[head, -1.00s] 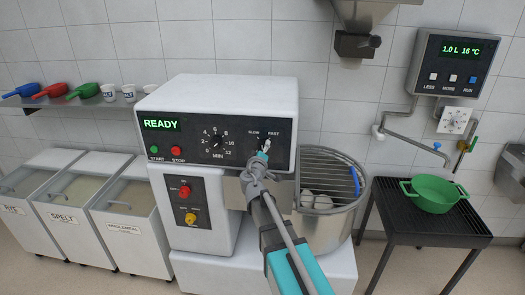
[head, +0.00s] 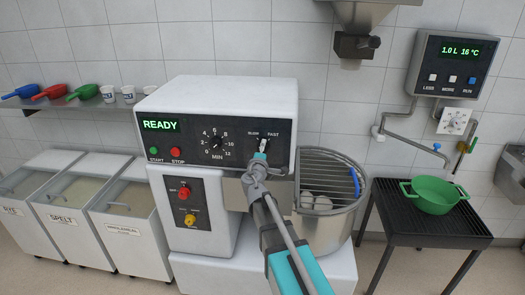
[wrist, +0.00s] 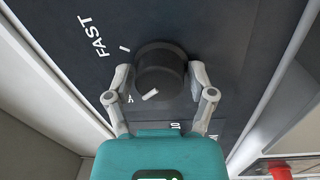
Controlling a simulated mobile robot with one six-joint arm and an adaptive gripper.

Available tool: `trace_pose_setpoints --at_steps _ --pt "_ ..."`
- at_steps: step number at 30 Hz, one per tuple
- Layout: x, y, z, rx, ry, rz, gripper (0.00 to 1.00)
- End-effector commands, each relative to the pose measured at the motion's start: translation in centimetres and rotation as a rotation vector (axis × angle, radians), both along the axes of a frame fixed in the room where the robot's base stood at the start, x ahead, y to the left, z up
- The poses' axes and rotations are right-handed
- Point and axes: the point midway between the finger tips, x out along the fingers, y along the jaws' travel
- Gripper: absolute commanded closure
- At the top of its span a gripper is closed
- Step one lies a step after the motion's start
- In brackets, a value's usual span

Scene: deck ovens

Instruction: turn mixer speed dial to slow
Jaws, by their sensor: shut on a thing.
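The speed dial (head: 263,143) is a black knob at the right end of the mixer's dark panel, between the SLOW and FAST labels. In the wrist view the dial (wrist: 162,68) has a short white pointer mark at its lower left, turned away from the FAST tick and toward the SLOW side. The SLOW tick is hidden by a finger there, so exact alignment cannot be told. My gripper (wrist: 161,80) has a grey finger on each side of the dial and is shut on it. In the head view my gripper (head: 260,157) reaches the dial from below.
The timer dial (head: 216,143), green start button (head: 154,150) and red stop button (head: 176,151) sit left on the same panel. The mixer bowl (head: 325,222) with a wire guard stands close right of my arm. A green basin (head: 435,197) is on a black stand.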

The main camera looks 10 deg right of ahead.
Motion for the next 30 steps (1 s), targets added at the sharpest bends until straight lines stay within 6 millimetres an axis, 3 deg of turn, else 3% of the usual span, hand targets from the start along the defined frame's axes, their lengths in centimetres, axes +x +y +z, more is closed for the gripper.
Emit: trace_pose_setpoints --at_steps 5,6,9,23,30 --pt "0.4 -0.3 0.2 -0.004 -0.002 -0.009 0.77" --pt "0.4 -0.3 0.2 -0.004 -0.002 -0.009 0.27" --pt "0.4 -0.3 0.1 -0.003 -0.001 -0.008 0.09" --pt "0.0 -0.2 0.0 0.007 0.0 -0.007 0.07" --pt "-1.3 -1.9 -0.8 0.089 0.009 -0.076 0.07"
